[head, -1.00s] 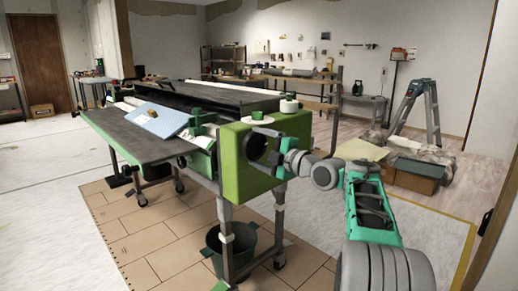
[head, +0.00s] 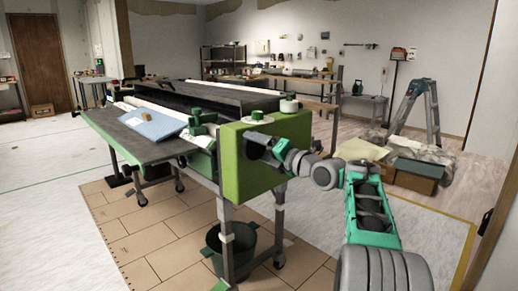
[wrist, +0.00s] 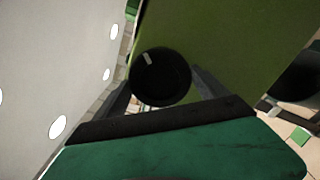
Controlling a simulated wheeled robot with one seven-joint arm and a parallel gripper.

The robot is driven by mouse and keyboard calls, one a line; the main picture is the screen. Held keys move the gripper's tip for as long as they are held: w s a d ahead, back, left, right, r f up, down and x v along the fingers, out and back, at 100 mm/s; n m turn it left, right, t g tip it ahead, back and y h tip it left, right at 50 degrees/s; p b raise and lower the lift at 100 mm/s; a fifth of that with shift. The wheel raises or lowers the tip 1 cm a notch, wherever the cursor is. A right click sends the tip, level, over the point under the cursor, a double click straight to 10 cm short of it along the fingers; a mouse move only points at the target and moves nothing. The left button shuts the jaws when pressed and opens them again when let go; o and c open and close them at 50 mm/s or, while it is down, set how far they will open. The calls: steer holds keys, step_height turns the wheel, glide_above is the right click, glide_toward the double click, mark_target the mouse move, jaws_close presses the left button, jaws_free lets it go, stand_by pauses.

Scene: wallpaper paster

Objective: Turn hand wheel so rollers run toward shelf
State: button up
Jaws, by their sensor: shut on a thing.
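The paster's green end housing (head: 250,178) stands in the middle of the head view. The hand wheel is on its right side, mostly hidden there by my gripper (head: 262,143). My gripper reaches in from the right, its dark fingers against that side. In the wrist view a round black knob with a pale mark (wrist: 160,77) sits between the fingers of my gripper (wrist: 163,95), which are shut on it. It looks like the hand wheel's handle, seen end-on. The rollers are hard to make out; a pale roller (head: 165,108) lies along the paster's top.
A blue sheet (head: 158,125) lies on the paster's table (head: 118,137). A dark green bucket (head: 233,246) stands under the housing. A shelf (head: 222,59) and workbench stand along the back wall. A stepladder (head: 418,108) and boxes stand at the right. The left floor is clear.

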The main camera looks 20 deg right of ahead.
steer(key=shift+n, duration=0.3)
steer(key=o, duration=1.3)
steer(key=shift+c, duration=0.2)
steer(key=shift+s+d, duration=0.1)
steer(key=p+v, duration=0.1)
steer(key=v, duration=0.6)
steer(key=shift+s, duration=0.25)
